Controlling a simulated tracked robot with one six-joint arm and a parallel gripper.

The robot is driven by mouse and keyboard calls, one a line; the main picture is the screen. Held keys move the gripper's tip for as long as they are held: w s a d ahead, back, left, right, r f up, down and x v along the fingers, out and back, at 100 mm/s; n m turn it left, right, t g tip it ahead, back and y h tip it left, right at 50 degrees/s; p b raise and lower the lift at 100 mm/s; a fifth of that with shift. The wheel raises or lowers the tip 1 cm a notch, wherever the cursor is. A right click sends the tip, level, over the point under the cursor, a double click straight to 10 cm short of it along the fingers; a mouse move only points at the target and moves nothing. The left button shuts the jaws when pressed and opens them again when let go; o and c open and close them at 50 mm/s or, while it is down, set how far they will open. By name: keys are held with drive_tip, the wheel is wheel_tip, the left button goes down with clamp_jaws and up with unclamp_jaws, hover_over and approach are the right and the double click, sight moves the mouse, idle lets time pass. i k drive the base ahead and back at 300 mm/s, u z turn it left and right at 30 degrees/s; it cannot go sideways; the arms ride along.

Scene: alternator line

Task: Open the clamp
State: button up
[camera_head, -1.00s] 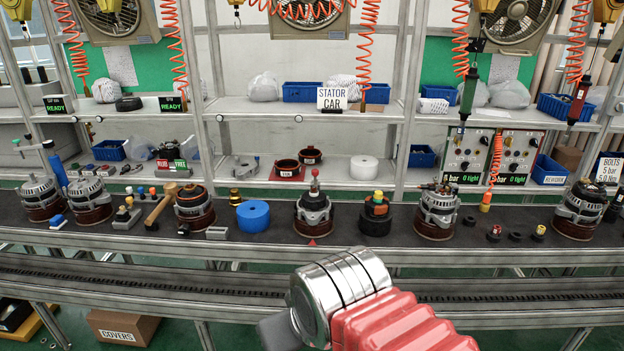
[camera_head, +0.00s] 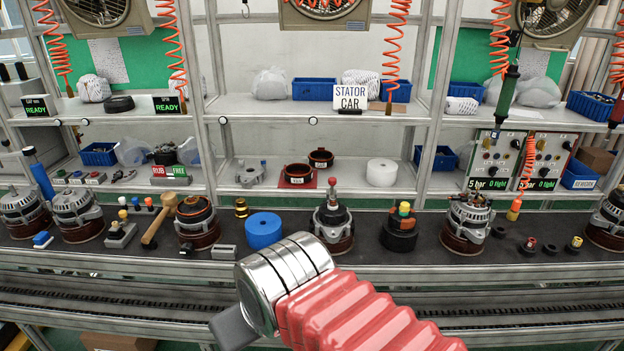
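I cannot pick out the clamp for certain. A silver alternator unit (camera_head: 332,222) with an upright red-knobbed post stands on the dark bench near the middle; whether the post belongs to a clamp is too small to tell. My arm, with red bellows and chrome rings, crosses the lower middle, in front of the bench. A dark grey part of it runs out toward the lower left.
More alternators stand left (camera_head: 77,214) and right (camera_head: 468,222) on the bench. A wooden mallet (camera_head: 159,219) lies at left. A shelf with a STATOR CAR sign (camera_head: 364,98) rises behind. Orange coiled hoses hang above. Small parts (camera_head: 550,248) sit at right.

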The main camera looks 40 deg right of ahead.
sight(333, 181)
drive_tip(key=z, duration=0.15)
drive_tip(key=i, duration=1.3)
drive_tip(key=z, duration=0.65)
